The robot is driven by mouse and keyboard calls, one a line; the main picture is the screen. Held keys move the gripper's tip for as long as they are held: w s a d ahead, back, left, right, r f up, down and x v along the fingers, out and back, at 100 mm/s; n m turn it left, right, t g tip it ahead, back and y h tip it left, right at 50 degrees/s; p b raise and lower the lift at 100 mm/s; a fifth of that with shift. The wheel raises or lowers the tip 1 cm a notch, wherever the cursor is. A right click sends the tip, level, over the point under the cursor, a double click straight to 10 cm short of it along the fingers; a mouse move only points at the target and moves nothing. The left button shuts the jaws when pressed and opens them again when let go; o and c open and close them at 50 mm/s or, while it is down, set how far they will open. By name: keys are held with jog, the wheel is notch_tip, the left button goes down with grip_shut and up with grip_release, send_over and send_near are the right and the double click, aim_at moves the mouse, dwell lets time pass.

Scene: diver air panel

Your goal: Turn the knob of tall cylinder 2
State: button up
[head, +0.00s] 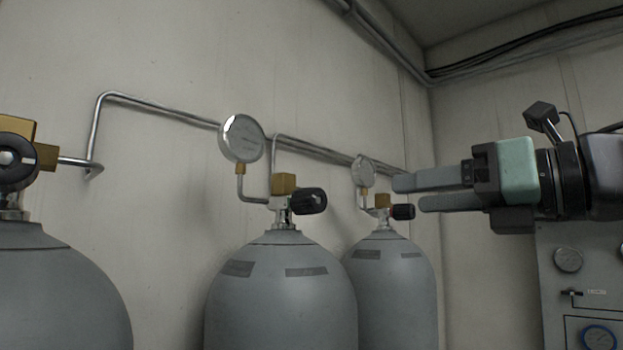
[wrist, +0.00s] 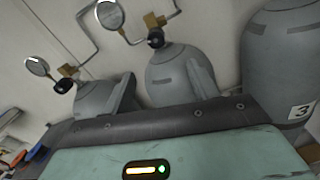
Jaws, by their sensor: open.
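Several tall grey cylinders stand along the wall. A number 3 plate shows on the rightmost one in the wrist view (wrist: 302,111). The cylinder beside it, the middle one (head: 281,300), shows no number here; by order it appears to be cylinder 2. Its black knob (head: 309,201) sticks out right of a brass valve and also shows in the wrist view (wrist: 156,40). The far cylinder (head: 392,285) has a similar black knob (head: 403,212). My gripper (head: 407,194) is open and empty, fingers pointing left, apart from the middle knob.
Round gauges (head: 242,138) (head: 363,171) and metal pipes (head: 150,106) run along the wall above the valves. A large cylinder (head: 55,290) with a brass valve stands at near left. A gauge panel (head: 580,285) is at right, below my arm.

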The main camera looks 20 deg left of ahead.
aim_at(321, 200)
jog(key=shift+n, duration=0.5)
jog(key=p+x, duration=0.2)
jog(key=x, duration=0.3)
jog(key=p+x, duration=0.2)
jog(key=x, duration=0.4)
jog(key=p+x, duration=0.3)
jog(key=x, duration=0.3)
jog(key=shift+s+a+r, duration=0.2)
jog(key=shift+r, duration=0.05)
jog(key=c, duration=1)
